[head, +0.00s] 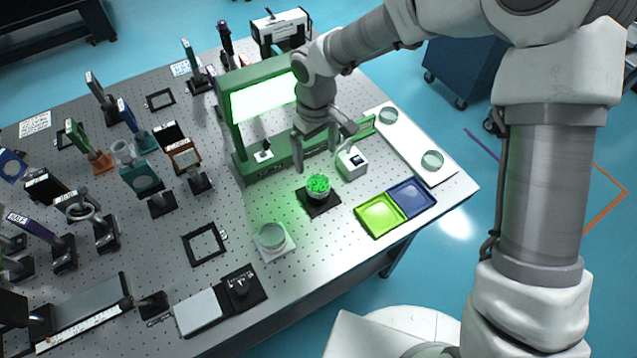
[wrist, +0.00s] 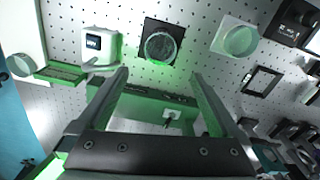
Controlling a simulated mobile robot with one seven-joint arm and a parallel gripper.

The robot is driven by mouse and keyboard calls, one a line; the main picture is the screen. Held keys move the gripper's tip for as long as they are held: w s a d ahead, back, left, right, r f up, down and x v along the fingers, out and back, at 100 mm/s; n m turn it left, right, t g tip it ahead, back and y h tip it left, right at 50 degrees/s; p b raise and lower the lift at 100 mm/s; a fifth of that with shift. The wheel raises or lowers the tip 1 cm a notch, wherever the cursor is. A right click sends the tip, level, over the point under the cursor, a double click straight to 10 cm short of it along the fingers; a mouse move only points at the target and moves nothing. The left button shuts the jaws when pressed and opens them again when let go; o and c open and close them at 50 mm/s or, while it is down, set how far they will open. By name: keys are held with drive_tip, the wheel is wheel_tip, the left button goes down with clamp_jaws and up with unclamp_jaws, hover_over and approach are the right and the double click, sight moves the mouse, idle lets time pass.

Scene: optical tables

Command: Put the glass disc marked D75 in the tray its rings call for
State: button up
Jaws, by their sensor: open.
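A glass disc (head: 318,184) showing a bright green pattern lies on a small black square stand (head: 307,207); it also shows in the wrist view (wrist: 160,46). Another glass disc (head: 271,236) sits on a white square pad. Two more discs (head: 388,116) (head: 432,160) lie on a long white board. No D75 mark is readable, so I cannot tell which disc bears it. A yellow-green tray (head: 380,215) and a blue tray (head: 411,197) stand side by side, both empty. My gripper (head: 318,158) is open and empty, above and behind the black stand; its fingers (wrist: 160,76) are apart.
A green frame with a lit panel (head: 263,97) stands behind the black stand, close to my gripper. A white box with a small display (head: 351,163) stands right of the stand. Several optical mounts crowd the left. A black square frame (head: 205,244) lies on the perforated table.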

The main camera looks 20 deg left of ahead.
hover_over(318, 183)
drive_tip(key=f, duration=0.4)
drive_tip(key=shift+w+a+f, duration=0.15)
drive_tip(key=shift+a+f, duration=0.1)
drive_tip(key=shift+f, duration=0.15)
drive_tip(key=shift+s+d+f+p, duration=0.15)
drive_tip(key=shift+f+p, duration=0.15)
drive_tip(key=shift+f, duration=1.05)
drive_tip(key=shift+s+d+f+p, duration=0.1)
drive_tip(key=shift+f+p, duration=0.15)
drive_tip(key=shift+f, duration=1.05)
drive_tip(key=shift+c, duration=0.3)
drive_tip(key=c, duration=1.4)
clamp_jaws()
drive_tip(key=shift+w+r, duration=0.1)
drive_tip(key=shift+r, duration=0.1)
